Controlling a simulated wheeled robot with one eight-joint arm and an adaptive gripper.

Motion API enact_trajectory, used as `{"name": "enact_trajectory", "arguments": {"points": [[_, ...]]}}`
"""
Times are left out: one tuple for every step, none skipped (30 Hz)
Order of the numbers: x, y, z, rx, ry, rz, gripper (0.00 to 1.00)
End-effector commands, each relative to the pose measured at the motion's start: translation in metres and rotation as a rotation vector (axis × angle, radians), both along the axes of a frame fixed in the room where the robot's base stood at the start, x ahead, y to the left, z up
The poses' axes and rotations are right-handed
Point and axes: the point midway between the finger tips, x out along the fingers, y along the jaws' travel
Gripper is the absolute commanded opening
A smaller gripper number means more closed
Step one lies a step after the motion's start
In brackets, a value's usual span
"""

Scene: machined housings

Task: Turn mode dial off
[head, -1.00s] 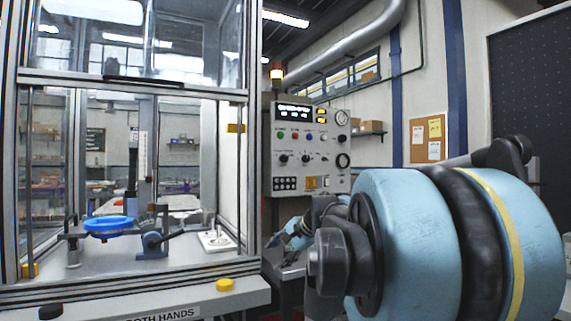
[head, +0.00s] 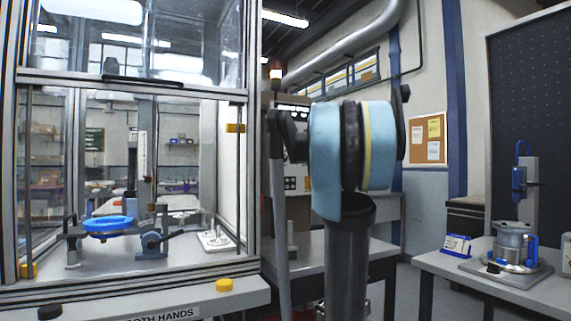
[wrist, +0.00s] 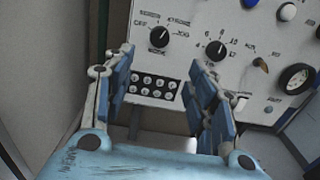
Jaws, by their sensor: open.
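In the wrist view the mode dial (wrist: 159,37) is a round black knob on a pale control panel (wrist: 180,18), with printed marks around it; OFF appears to be at its left. Its white pointer line seems to lean up and right. A second black dial (wrist: 216,50) with numbers sits to its right. My gripper (wrist: 162,60) is open and empty, its two blue fingers on either side of the lower panel. The mode dial shows between and beyond the fingertips, apart from them. In the head view my arm hides most of the panel, both dials and my gripper.
In the wrist view a black socket block (wrist: 154,87) lies below the mode dial, and a large round knob (wrist: 297,77) is at right. In the head view a glazed press enclosure (head: 250,150) stands left of the panel, and a side table (head: 430,262) stands right.

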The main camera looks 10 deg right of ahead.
Motion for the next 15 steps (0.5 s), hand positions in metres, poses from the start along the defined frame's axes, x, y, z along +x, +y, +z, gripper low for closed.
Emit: {"name": "enact_trajectory", "arguments": {"points": [[0.008,0.004,0.0,0.0,0.0,0.003,0.52],[0.013,0.005,0.0,-0.001,0.0,0.004,0.52],[0.019,0.007,0.0,-0.001,0.0,0.003,0.52],[0.023,0.008,0.0,-0.001,0.0,0.003,0.52],[0.028,0.01,0.0,-0.001,0.0,0.003,0.52],[0.033,0.012,0.0,-0.001,0.0,0.004,0.52],[0.038,0.013,0.0,-0.002,0.0,0.004,0.52],[0.042,0.015,0.0,-0.002,0.0,0.003,0.52],[0.048,0.017,0.0,-0.002,0.0,0.003,0.52],[0.052,0.018,0.0,-0.002,0.0,0.003,0.52],[0.057,0.02,0.0,-0.002,0.0,0.004,0.52],[0.062,0.022,0.0,-0.002,0.0,0.003,0.52],[0.067,0.023,0.0,-0.002,0.0,0.003,0.52],[0.071,0.024,0.0,-0.002,0.0,0.003,0.52],[0.077,0.026,0.0,-0.002,0.0,0.003,0.52]]}}
